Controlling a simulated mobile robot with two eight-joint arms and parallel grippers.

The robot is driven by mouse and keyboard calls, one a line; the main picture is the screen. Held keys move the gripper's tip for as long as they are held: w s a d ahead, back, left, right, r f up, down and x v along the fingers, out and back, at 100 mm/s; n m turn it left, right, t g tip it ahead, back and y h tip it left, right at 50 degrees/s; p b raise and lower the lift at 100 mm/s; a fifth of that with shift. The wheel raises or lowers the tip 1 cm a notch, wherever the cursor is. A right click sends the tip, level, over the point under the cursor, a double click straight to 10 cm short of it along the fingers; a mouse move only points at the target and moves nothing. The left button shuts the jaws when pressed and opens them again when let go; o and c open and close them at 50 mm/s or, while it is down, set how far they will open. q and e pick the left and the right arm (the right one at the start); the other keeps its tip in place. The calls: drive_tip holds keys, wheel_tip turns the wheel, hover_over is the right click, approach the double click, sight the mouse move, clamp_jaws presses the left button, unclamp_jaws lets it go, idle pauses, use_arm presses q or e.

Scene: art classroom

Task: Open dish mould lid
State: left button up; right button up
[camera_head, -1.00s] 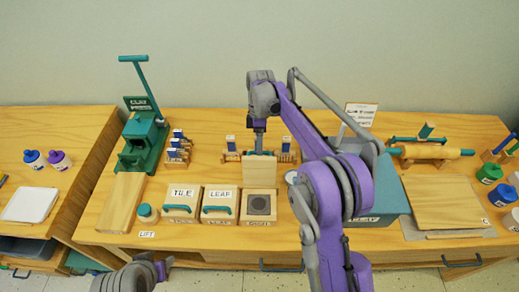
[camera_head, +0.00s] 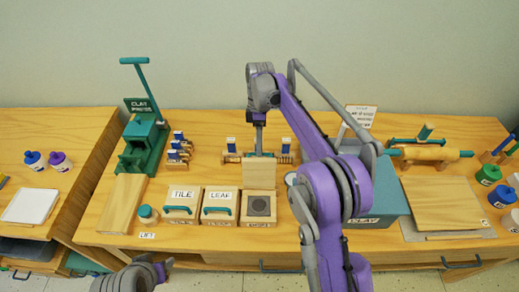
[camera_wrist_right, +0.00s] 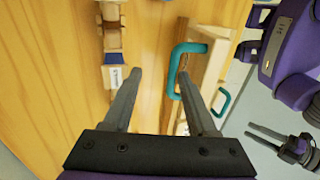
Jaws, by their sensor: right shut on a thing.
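The dish mould (camera_head: 259,207) is the right one of three wooden boxes in the head view, open with a dark round recess showing. Its lid (camera_head: 259,174) stands roughly upright at the back edge of the box. My right gripper (camera_head: 259,150) is behind the top of the lid, pointing down. In the right wrist view, the teal lid handle (camera_wrist_right: 176,72) lies between the fingers of my right gripper (camera_wrist_right: 160,72), close against the right finger. My left gripper (camera_wrist_right: 264,136) shows at the right edge of that view, open and empty.
The tile mould (camera_head: 182,204) and leaf mould (camera_head: 219,204) stand closed to the left. Wooden stands with blue-labelled tools (camera_head: 232,150) are behind the lid. A teal clay bin (camera_head: 388,190) is to the right, partly behind my right arm. A green clay press (camera_head: 143,140) stands further left.

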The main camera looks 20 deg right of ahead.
drive_tip(key=p+v, duration=0.1)
drive_tip(key=v, duration=0.7)
drive_tip(key=shift+d+r, duration=0.1)
drive_tip(key=s+r+m+t, duration=0.2)
drive_tip(key=s+m+t, duration=0.45)
drive_tip(key=s, duration=0.85)
drive_tip(key=s+d+f+m+t, duration=0.1)
drive_tip(key=s+f+m, duration=0.3)
drive_tip(key=s, duration=0.4)
drive_tip(key=s+f+m+t+h, duration=0.1)
drive_tip(key=s+f+m, duration=0.3)
drive_tip(key=s+f, duration=0.2)
drive_tip(key=shift+s+d, duration=0.35)
drive_tip(key=shift+s, duration=0.75)
drive_tip(key=shift+f+t, duration=0.1)
drive_tip(key=shift+t, duration=0.15)
